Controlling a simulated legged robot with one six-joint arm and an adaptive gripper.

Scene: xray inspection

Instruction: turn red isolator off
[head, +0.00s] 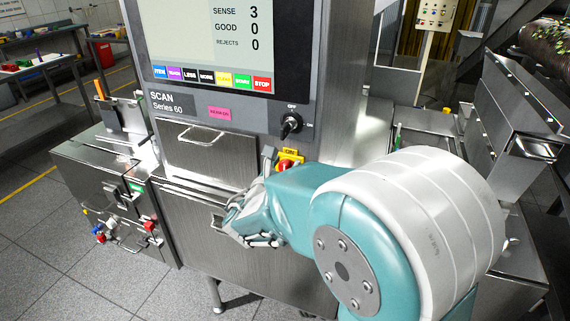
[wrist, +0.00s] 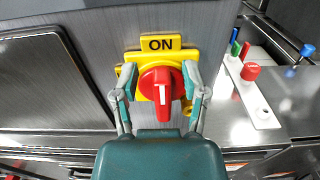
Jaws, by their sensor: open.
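The red isolator (wrist: 161,84) is a red rotary knob on a yellow plate with a yellow "ON" label (wrist: 161,42) above it, seen in the wrist view. The knob's handle with its white mark stands upright. My gripper (wrist: 160,90) is open, with one finger on each side of the knob; I cannot tell whether the fingers touch it. In the head view the isolator (head: 285,165) shows on the front of the steel machine, partly hidden behind my arm. My gripper (head: 245,220) is also partly hidden there.
A black rotary switch (head: 291,124) is above the isolator on the scanner panel, below a screen with coloured buttons (head: 212,78). A steel drawer (head: 205,155) is to the left. In the wrist view, a white block with a red button (wrist: 251,72) is at the right.

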